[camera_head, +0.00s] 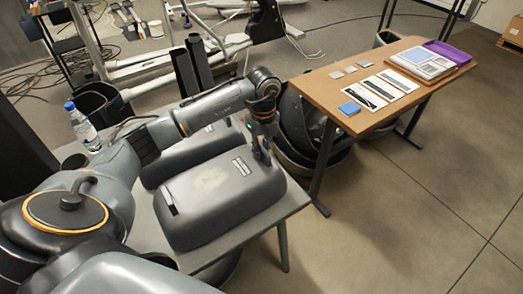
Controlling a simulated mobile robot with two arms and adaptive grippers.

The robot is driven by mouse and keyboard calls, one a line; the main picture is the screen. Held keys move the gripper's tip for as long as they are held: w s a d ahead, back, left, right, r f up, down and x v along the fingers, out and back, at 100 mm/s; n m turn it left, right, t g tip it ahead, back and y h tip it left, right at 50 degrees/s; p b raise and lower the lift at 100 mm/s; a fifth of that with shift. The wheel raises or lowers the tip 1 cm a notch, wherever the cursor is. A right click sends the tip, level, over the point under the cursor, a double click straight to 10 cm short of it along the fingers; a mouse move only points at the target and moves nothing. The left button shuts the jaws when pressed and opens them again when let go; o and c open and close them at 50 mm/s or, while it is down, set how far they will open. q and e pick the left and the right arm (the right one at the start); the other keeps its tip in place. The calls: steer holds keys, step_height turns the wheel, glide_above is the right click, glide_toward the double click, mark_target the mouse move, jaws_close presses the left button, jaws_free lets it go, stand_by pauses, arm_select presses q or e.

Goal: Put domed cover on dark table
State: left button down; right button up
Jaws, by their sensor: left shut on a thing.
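A grey domed cover (222,203) with a pale worn patch on top is at the dark grey table (262,222), near its front. My left gripper (262,156) is shut on the cover's far right part, coming down from above. I cannot tell whether the cover rests fully on the tabletop or hangs just above it. A second, similar grey cover (178,155) sits behind it, partly hidden by my left arm. My right gripper is not in view.
A water bottle (83,127) stands at the left. Open floor lies at the lower right.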

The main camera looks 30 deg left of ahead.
arm_select(q)
steer(key=shift+f, duration=0.75)
steer(key=c, duration=1.3)
jaws_free()
steer(key=shift+c, duration=0.2)
step_height(320, 180, up, 12)
steer(key=b, duration=0.1)
steer(key=shift+b, duration=0.3)
